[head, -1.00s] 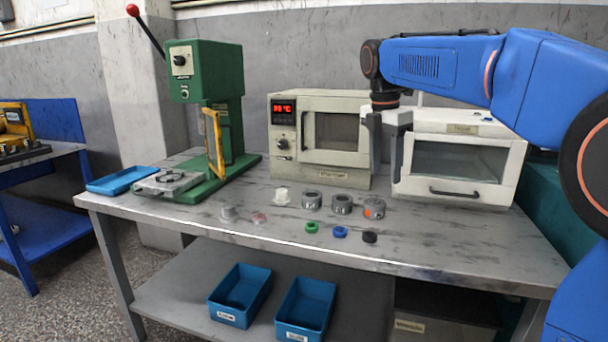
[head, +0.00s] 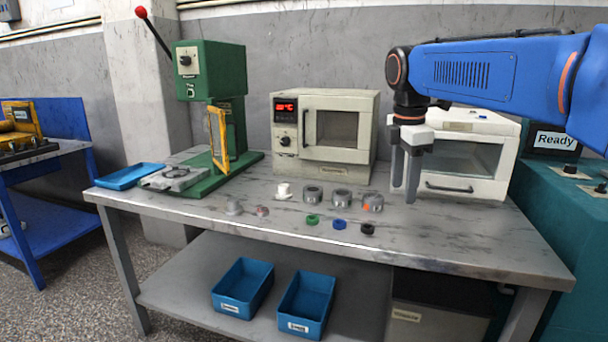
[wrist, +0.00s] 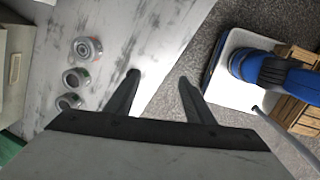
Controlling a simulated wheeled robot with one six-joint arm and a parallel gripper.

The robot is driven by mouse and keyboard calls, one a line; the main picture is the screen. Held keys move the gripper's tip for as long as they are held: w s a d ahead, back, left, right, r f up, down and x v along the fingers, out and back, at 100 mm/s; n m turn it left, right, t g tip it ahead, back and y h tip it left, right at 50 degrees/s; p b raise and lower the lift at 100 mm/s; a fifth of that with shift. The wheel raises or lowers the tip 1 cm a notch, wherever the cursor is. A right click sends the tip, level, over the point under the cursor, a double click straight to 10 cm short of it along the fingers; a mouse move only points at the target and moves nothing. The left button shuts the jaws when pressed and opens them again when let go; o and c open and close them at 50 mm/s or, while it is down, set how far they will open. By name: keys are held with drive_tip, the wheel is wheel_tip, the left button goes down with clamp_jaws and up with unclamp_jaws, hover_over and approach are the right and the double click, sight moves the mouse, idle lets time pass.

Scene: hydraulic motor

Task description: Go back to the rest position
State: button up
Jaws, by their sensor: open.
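My gripper (head: 405,190) points down in the head view, in front of the white cabinet with a glass door (head: 462,158) and above the right part of the table. Its two grey fingers are apart with nothing between them. The wrist view also shows the empty gripper (wrist: 158,75), with bare table edge and floor beyond the fingertips. Three grey metal rings stand left of the gripper: a left one (head: 312,194), a middle one (head: 342,199) and a right one with orange inside (head: 372,202).
Green (head: 312,220), blue (head: 339,224) and black (head: 367,229) small rings lie in front. A beige oven (head: 364,100) and a green press (head: 222,62) stand behind. A teal cabinet (head: 560,215) with a "Ready" screen stands right. The table's front right is clear.

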drive_tip(key=s+d+f+m+t, duration=0.1)
drive_tip(key=s+d+f+m, duration=0.2)
drive_tip(key=s+f+m, duration=0.6)
drive_tip(key=s+d+f+m+t+y, duration=0.1)
drive_tip(key=s+d+f+m+t, duration=0.1)
drive_tip(key=s+f+m, duration=0.8)
drive_tip(key=s+d+f, duration=0.1)
drive_tip(key=s+f, duration=0.2)
drive_tip(key=s, duration=0.4)
drive_tip(key=shift+s, duration=0.4)
